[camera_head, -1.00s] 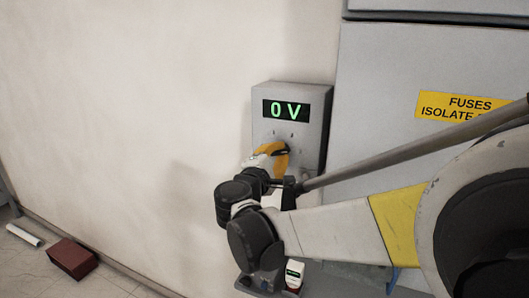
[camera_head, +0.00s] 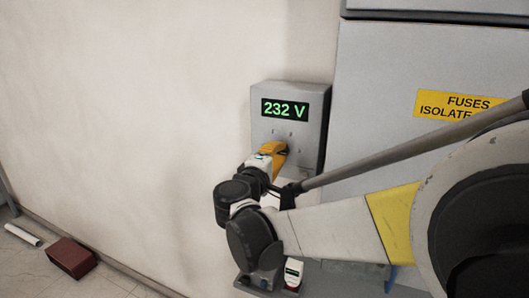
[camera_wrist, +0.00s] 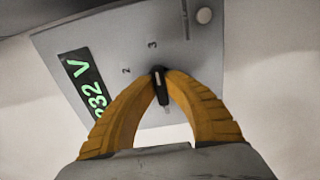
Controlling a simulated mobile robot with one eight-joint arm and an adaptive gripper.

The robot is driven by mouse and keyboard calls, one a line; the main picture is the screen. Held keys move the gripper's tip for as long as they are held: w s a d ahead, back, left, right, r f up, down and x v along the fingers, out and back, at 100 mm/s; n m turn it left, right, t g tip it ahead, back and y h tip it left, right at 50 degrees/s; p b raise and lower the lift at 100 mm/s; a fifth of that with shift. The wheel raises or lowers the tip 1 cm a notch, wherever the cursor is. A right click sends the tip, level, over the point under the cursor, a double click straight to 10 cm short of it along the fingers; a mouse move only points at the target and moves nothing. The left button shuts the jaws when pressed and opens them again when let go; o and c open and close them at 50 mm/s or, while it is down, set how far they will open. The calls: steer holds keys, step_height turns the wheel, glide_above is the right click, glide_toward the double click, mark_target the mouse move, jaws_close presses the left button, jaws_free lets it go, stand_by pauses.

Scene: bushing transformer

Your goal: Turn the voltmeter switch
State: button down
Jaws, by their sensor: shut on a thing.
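The voltmeter (camera_head: 265,128) is a grey box on the wall, and its green display (camera_head: 284,110) reads 232 V. In the wrist view the display (camera_wrist: 84,90) is seen tilted, with the numerals 2 and 3 on the panel. The switch (camera_wrist: 162,92) is a small dark knob with a light line on it. My gripper (camera_wrist: 162,72) has its yellow fingers shut on the switch. In the head view my gripper (camera_head: 278,148) is at the panel below the display and hides the switch.
A large grey cabinet (camera_head: 380,90) with a yellow fuses label (camera_head: 455,105) stands right of the voltmeter. A red-brown block (camera_head: 71,257) and a white cylinder (camera_head: 23,235) lie on the floor at lower left. The wall left of the voltmeter is bare.

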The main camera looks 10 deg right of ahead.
steer(key=c, duration=1.4)
jaws_free()
steer(key=shift+c, duration=0.2)
steer(key=v, duration=1.2)
